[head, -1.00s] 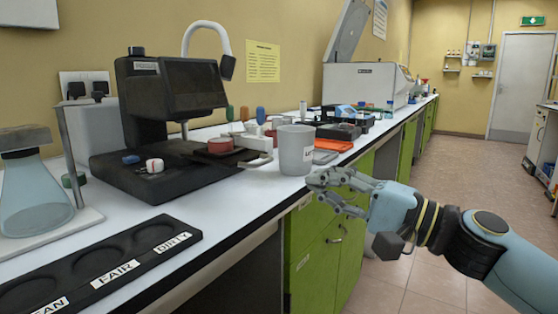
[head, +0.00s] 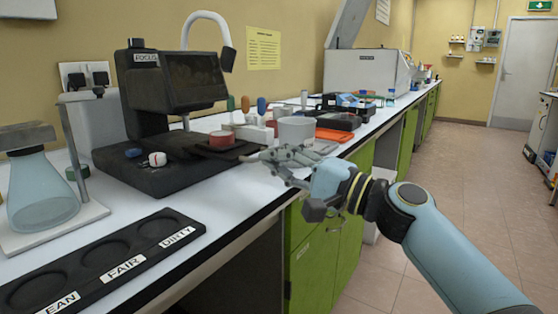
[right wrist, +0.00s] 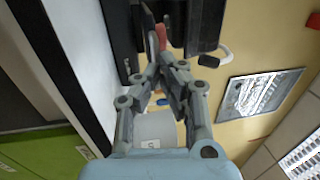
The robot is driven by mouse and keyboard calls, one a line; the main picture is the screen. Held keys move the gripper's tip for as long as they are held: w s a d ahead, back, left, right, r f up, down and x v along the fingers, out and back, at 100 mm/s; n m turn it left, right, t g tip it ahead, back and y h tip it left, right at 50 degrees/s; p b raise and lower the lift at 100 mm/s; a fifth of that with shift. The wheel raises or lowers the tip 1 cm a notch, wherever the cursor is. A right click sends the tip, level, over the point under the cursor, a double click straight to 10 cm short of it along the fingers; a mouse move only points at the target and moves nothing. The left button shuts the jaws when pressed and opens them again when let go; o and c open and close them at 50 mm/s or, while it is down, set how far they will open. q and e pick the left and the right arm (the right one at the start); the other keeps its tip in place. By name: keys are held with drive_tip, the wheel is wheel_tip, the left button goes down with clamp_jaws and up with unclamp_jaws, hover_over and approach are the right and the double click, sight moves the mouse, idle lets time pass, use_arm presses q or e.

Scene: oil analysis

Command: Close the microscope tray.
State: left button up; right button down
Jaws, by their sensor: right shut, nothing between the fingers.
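The black microscope (head: 178,85) stands on the counter at left in the head view. Its dark tray (head: 232,152) sticks out to the right of the stage, with a round red sample dish (head: 222,140) on it. My right gripper (head: 256,160) is shut and empty, its fingertips close to the tray's outer end. The fingers cover that end, and I cannot tell whether they touch it. In the right wrist view the fingertips (right wrist: 162,62) lie close to the red dish (right wrist: 161,37), with the microscope (right wrist: 200,25) beyond. My left gripper is out of view.
A black CLEAN/FAIR/DIRTY holder (head: 110,262) and a flask (head: 42,190) on a stand are at front left. Coloured bottles and an orange item (head: 335,135) lie farther back. The aisle right is open.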

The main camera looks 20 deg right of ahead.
sight(226, 145)
drive_tip(key=b+x, duration=0.1)
drive_tip(key=x, duration=0.2)
drive_tip(key=f+b+x, duration=0.1)
drive_tip(key=x, duration=0.3)
drive_tip(key=f+b+x, duration=0.1)
drive_tip(key=x, duration=0.3)
drive_tip(key=shift+w+a+f, duration=0.1)
drive_tip(key=shift+w+f, duration=0.05)
drive_tip(key=shift+w, duration=0.15)
drive_tip(key=shift+w+a, duration=0.1)
drive_tip(key=shift+w, duration=0.05)
drive_tip(key=shift+r, duration=0.25)
